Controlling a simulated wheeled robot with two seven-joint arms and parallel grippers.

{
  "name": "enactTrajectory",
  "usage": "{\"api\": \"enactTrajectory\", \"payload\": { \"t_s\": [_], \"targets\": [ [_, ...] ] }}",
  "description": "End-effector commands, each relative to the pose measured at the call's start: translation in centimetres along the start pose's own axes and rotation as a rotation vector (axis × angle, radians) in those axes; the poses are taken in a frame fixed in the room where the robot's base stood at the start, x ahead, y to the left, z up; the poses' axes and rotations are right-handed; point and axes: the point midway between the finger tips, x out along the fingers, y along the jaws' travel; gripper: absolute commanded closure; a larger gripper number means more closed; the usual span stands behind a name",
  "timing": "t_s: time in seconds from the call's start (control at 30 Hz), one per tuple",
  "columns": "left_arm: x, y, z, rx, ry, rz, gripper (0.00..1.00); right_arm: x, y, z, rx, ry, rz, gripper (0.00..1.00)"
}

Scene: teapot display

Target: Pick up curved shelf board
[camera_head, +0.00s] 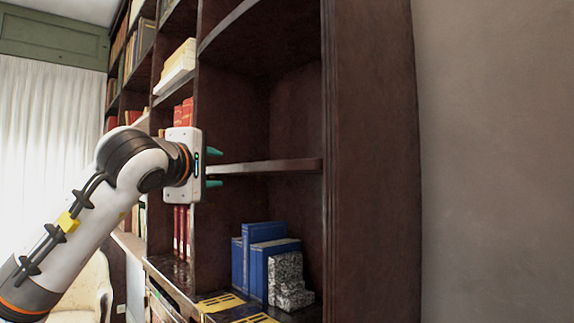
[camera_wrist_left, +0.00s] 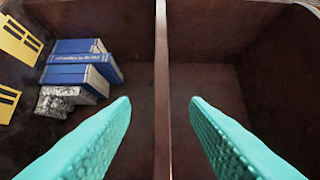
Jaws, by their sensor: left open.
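The curved shelf board (camera_head: 270,167) is a dark brown board set across the bookcase bay, with its front edge facing me. In the left wrist view the board (camera_wrist_left: 161,70) shows edge-on as a thin strip running between the fingers. My left gripper (camera_head: 214,168) is open and empty at the left part of the board's front edge, one teal finger above its level and one below. In the left wrist view the fingers (camera_wrist_left: 160,104) stand apart on both sides of the strip, with gaps. My right gripper is not in view.
Blue books (camera_head: 262,252) and a speckled stone bookend (camera_head: 287,280) stand in the compartment below. Yellow-and-black flat items (camera_head: 221,302) lie in front of them. The compartment above the board looks empty. A thick bookcase side panel (camera_head: 372,160) closes the right side.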

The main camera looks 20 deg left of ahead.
Motion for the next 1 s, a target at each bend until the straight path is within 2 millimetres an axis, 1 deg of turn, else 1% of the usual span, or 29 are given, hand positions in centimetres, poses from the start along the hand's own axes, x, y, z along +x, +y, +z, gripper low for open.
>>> {"api": "enactTrajectory", "payload": {
  "t_s": [0.03,0.2,0.37,0.47,0.6,0.7,0.83,1.0],
  "targets": [
    [1.1,-0.2,-0.1,0.0,0.0,0.005,0.58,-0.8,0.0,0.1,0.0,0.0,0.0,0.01],
    [3.9,-0.2,-0.2,-0.001,0.003,0.004,0.58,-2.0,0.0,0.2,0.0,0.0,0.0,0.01],
    [5.1,-0.1,-0.2,-0.001,0.005,0.002,0.58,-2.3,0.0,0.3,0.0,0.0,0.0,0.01],
    [5.9,-0.3,-0.2,-0.001,0.005,0.003,0.58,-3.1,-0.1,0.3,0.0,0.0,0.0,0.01],
    [8.0,-0.7,-0.3,-0.001,0.006,0.005,0.58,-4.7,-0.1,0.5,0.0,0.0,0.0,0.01],
    [9.3,-0.5,-0.2,-0.002,0.005,0.004,0.58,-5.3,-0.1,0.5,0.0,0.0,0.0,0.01],
    [10.2,-0.3,-0.2,-0.002,0.006,0.003,0.58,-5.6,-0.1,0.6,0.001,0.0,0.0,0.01],
    [10.3,-0.2,-0.2,-0.002,0.006,0.002,0.58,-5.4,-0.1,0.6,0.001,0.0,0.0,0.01]
  ]
}}
